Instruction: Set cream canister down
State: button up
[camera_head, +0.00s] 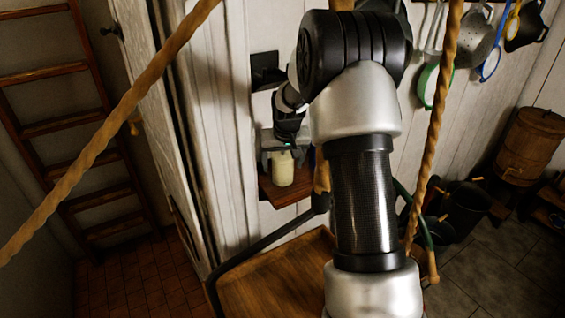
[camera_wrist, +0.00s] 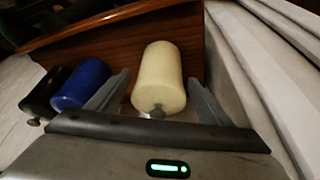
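The cream canister (camera_wrist: 158,78) is a pale cylinder with a small grey knob on its near end. In the head view the cream canister (camera_head: 283,170) is upright at the small wooden wall shelf (camera_head: 285,195), and its base appears to rest on the board. My gripper (camera_wrist: 160,88) has one finger on each side of the canister. Narrow gaps show between fingers and canister, so it looks open around it. In the head view my gripper (camera_head: 282,158) is partly hidden by my wrist above the canister.
A blue cylinder (camera_wrist: 82,84) and a black object (camera_wrist: 46,92) are left of the canister in the wrist view. A pale wall panel (camera_wrist: 255,65) stands close on the right. Ropes (camera_head: 110,130) cross the head view. A wooden tabletop (camera_head: 275,280) is below the shelf.

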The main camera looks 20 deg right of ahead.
jog(key=shift+r, duration=0.1)
jog(key=shift+r+p, duration=0.25)
jog(key=shift+p, duration=0.05)
jog(key=d+b+v, duration=0.1)
jog(key=v, duration=1)
jog(key=shift+s+a+r, duration=0.25)
jog(key=shift+a+r, duration=0.05)
jog(key=shift+a, duration=0.2)
